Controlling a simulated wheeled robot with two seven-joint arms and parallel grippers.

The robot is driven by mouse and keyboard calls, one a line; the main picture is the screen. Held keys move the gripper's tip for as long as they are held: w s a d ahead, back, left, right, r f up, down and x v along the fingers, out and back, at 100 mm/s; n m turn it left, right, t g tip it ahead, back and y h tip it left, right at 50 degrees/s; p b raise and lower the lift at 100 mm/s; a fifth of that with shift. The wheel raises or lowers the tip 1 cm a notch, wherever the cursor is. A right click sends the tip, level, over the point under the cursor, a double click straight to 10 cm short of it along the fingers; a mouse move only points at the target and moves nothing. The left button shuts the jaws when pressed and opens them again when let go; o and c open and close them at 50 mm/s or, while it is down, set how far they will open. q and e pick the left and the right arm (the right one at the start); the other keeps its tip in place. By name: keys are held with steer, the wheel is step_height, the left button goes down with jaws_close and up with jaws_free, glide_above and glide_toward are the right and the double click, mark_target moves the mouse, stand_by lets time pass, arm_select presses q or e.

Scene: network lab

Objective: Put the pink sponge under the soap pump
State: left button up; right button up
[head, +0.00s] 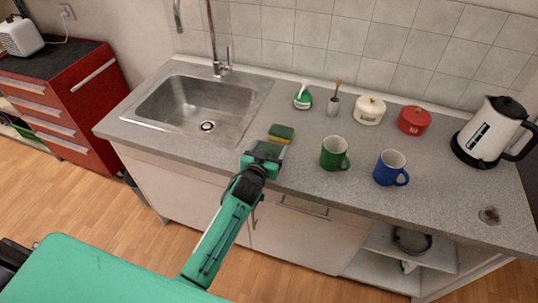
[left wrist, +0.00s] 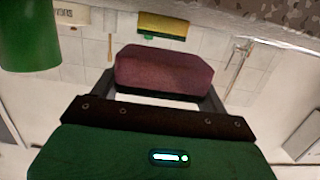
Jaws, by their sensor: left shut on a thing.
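The pink sponge (left wrist: 165,72) is between the fingers of my left gripper (head: 264,154) in the left wrist view. My left gripper is shut on it, at the counter's front edge. In the head view I cannot make out the pink sponge, as the gripper hides it. The soap pump (head: 303,97), a small green bottle with a white top, stands at the back of the counter, beyond and to the right of my gripper. My right gripper is not in view.
A yellow-and-green sponge (head: 281,133) lies just beyond my gripper. A green mug (head: 334,153) and a blue mug (head: 390,168) stand to the right. A brush cup (head: 333,106) stands right of the pump. The sink (head: 150,112) is at the left.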

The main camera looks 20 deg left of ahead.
arm_select(q)
steer(key=shift+f, duration=0.85)
steer(key=shift+f+p, duration=0.4)
steer(key=shift+f, duration=0.35)
steer(key=shift+f, duration=0.1)
steer(key=shift+f, duration=0.15)
steer(key=o, duration=1)
steer(key=shift+c, duration=0.2)
steer(key=shift+b, duration=0.3)
